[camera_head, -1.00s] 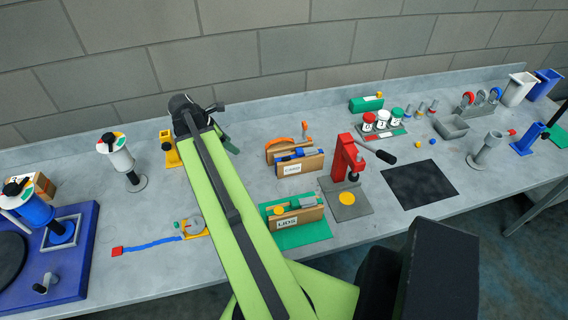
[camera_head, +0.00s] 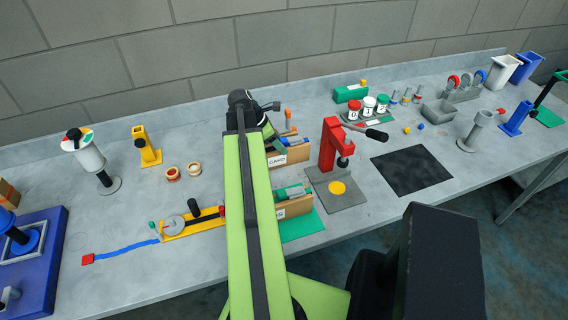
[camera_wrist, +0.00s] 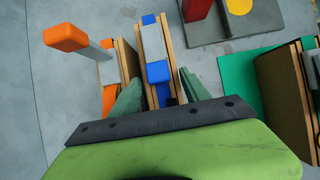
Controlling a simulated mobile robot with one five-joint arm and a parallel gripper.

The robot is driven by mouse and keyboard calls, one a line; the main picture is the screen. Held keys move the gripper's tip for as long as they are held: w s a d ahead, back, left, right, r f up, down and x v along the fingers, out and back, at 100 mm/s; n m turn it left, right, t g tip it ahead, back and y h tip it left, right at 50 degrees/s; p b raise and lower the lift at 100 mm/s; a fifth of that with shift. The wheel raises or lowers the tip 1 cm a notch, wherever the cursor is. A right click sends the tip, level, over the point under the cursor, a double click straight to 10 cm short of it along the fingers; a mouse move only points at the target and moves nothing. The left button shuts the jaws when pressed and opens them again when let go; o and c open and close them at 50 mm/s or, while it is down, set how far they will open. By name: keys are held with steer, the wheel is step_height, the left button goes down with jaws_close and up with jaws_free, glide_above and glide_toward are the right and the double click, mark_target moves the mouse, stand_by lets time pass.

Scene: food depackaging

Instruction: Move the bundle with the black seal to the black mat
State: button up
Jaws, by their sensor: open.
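The black mat (camera_head: 412,170) lies flat and bare on the bench, right of the red press. I cannot pick out a bundle with a black seal for certain. My gripper (camera_head: 268,137) is over the wooden holder marked CARD (camera_head: 290,155). In the wrist view its green fingers (camera_wrist: 159,78) are apart, on either side of a blue and grey item (camera_wrist: 157,72) held between wooden boards. A dark part shows beside that item's near end. I cannot tell whether the fingers touch anything. An orange-ended grey item (camera_wrist: 80,42) stands just left.
A red press (camera_head: 331,150) on a grey plate stands between the holders and the mat. A second wooden holder (camera_head: 296,207) sits on a green mat, partly hidden by my arm. A jar tray (camera_head: 368,117) and a grey bin (camera_head: 443,112) stand behind.

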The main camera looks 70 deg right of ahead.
steer(key=shift+x, duration=0.8)
steer(key=b+x, duration=0.5)
steer(key=shift+a+f, duration=0.1)
steer(key=shift+f, duration=0.2)
steer(key=shift+r, duration=0.2)
jaws_close()
